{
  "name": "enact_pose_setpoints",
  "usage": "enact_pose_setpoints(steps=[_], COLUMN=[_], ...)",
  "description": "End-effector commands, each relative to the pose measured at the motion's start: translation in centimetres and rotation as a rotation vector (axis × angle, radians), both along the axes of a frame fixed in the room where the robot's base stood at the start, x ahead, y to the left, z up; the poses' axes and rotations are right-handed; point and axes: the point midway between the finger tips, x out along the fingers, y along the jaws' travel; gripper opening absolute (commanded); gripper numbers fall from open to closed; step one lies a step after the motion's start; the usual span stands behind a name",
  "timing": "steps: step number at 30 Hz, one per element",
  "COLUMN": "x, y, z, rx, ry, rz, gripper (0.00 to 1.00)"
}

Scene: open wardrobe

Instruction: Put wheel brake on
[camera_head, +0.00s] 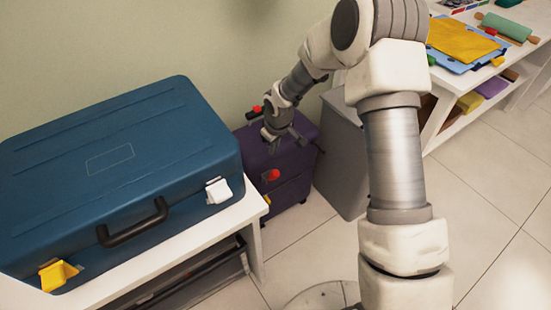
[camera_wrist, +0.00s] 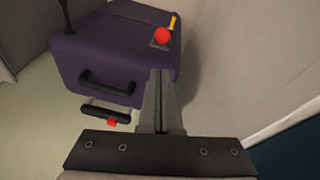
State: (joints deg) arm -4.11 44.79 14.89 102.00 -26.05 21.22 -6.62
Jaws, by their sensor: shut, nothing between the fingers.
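A purple suitcase (camera_head: 306,133) stands on the floor beside the low white bench. In the wrist view the purple suitcase (camera_wrist: 118,48) fills the upper left. It carries a red knob (camera_wrist: 161,36) on a dark square base with a yellow piece (camera_wrist: 174,22) beside it. A black handle (camera_wrist: 108,86) is on the near face, with a black bar bearing a small red piece (camera_wrist: 111,122) below it. I cannot tell which part is the wheel brake. My gripper (camera_wrist: 160,74) is shut and empty, over the suitcase; contact cannot be told.
A large blue case (camera_head: 110,165) with a black handle and latches lies on the white bench (camera_head: 222,226) at left. A grey bin (camera_head: 343,150) stands right of the suitcase. A white shelf (camera_head: 440,117) with craft items is at right. Tiled floor lies between.

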Motion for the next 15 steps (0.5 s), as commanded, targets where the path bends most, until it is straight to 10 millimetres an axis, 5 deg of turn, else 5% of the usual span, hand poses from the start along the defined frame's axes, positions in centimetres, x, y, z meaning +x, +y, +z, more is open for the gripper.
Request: enact_pose_setpoints(steps=[1,15], x=[0.0,1.2], y=[0.4,1.4], z=[-1.6,-8.0], rx=[0.006,0.012], ry=[0.007,0.013], rz=[0.01,0.026], gripper=[0.0,0.0])
